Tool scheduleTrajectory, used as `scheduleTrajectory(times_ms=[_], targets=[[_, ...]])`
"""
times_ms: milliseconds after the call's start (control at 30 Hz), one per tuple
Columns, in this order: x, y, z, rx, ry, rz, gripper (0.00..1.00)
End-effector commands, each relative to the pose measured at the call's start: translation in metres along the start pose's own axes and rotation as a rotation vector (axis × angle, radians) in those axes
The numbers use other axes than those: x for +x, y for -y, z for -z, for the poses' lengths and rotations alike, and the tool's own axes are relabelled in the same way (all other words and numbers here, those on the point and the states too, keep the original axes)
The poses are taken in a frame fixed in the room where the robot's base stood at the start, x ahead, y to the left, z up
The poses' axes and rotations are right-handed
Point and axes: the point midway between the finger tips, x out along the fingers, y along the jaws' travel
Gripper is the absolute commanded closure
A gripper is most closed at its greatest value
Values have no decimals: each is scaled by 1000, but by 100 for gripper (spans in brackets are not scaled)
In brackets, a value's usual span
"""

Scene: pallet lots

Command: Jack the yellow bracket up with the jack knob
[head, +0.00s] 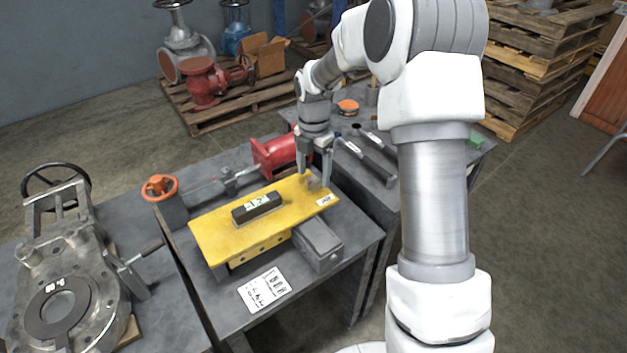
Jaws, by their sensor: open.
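My gripper (315,178) is open and points down at the bracket's far right corner. A small grey piece shows between or just behind its fingers; contact is unclear.
A red flanged part (274,155) lies behind the bracket. A marked white card (264,289) lies in front. A large valve (60,285) fills the left table. The back table holds grey bars (365,160) and another orange-topped piece (347,106). Floor is free at the right.

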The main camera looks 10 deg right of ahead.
Motion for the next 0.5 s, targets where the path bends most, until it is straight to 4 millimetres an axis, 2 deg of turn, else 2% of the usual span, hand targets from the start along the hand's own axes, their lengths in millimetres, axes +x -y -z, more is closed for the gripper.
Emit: scheduleTrajectory(times_ms=[33, 133, 467, 500], targets=[[8, 0, 0, 0, 0, 1, 22], [14, 0, 0, 0, 0, 0, 22], [16, 0, 0, 0, 0, 0, 22], [16, 0, 0, 0, 0, 0, 28]])
